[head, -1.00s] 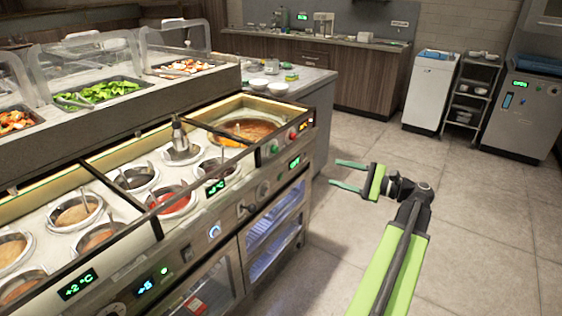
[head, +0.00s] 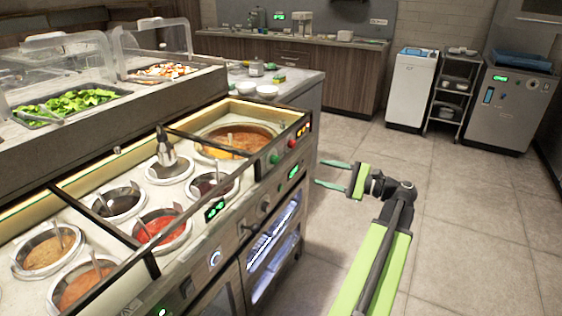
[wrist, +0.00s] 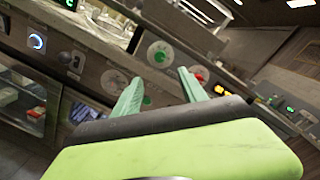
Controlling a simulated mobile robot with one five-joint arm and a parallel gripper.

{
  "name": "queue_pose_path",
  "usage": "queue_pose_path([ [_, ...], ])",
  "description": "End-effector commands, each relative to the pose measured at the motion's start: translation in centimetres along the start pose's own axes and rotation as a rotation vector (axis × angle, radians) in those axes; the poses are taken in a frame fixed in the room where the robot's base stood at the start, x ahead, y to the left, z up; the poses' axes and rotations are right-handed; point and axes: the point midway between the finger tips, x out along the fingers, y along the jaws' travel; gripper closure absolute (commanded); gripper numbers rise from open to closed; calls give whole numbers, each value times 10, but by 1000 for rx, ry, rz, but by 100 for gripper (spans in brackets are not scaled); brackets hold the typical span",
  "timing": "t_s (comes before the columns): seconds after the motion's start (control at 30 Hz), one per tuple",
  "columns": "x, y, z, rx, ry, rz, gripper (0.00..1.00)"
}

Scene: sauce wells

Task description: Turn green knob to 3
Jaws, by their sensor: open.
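The green knob (head: 274,158) sits on the front panel of the sauce counter, left of a red knob (head: 292,143). In the wrist view the green knob (wrist: 159,54) is on a pale round dial, ahead of and between my fingers. The dial's numbers are too small to read. My gripper (head: 318,174) is open and empty, a little to the right of the counter front in the head view. In the wrist view its two fingers (wrist: 157,84) point toward the panel, apart from the knob. The red knob (wrist: 200,75) shows near the right fingertip.
Sauce wells (head: 160,230) with ladles fill the counter top, with a large soup well (head: 238,138) behind the green knob. Green-lit displays and another grey dial (wrist: 115,80) are on the panel. Open tiled floor (head: 460,230) lies to the right.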

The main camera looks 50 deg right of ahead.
Motion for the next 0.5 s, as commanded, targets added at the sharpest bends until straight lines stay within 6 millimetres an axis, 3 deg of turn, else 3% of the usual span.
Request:
queue_pose_path([
  [0.5,124,-1,-1,0,0,0,50],
])
